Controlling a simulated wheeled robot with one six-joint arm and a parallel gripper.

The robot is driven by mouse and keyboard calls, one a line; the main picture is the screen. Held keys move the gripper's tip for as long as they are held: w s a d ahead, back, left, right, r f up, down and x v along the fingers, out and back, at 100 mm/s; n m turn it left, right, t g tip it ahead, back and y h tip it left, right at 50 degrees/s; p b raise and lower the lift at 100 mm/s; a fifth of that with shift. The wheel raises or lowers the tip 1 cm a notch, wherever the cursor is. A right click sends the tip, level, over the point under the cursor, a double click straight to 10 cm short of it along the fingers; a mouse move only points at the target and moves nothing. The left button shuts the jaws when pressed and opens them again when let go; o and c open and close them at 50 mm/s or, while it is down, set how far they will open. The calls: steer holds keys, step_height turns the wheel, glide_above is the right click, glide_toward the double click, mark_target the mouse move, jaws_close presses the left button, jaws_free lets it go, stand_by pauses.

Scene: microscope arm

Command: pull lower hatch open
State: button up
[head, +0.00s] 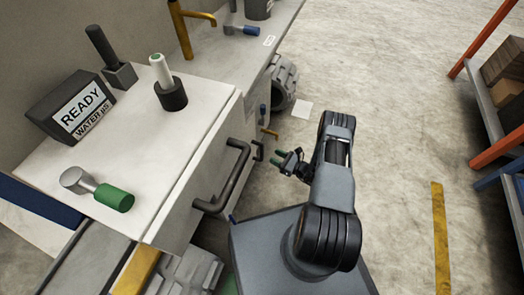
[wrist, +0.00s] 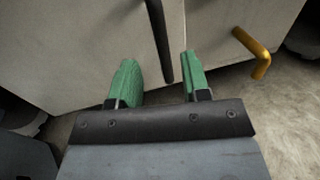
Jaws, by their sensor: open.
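My gripper (head: 277,157) has green fingers and is open and empty beside the white cabinet front (head: 219,172). In the wrist view my gripper (wrist: 161,72) points at pale cabinet panels (wrist: 80,50). A dark bar handle (wrist: 158,35) comes down there between the two fingertips in the picture; the fingers are not closed on it, and I cannot tell the depth gap. A yellow handle (wrist: 258,50) sits right of it, beyond a panel seam. In the head view a large dark handle (head: 233,175) and a smaller dark handle (head: 258,151) show. Which panel is the lower hatch is unclear.
The countertop (head: 125,140) holds a READY sign (head: 80,105), a green-handled tool (head: 112,197) and a white-topped tool in a dark holder (head: 171,92). Tyres (head: 284,82) stand beyond the cabinet. Orange-framed shelves (head: 485,100) are at right. The floor between is mostly clear.

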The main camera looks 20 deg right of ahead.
mark_target(262, 149)
steer(key=b+x, duration=0.1)
steer(key=x, duration=0.7)
steer(key=shift+b, duration=0.4)
steer(key=shift+c, duration=0.4)
jaws_close()
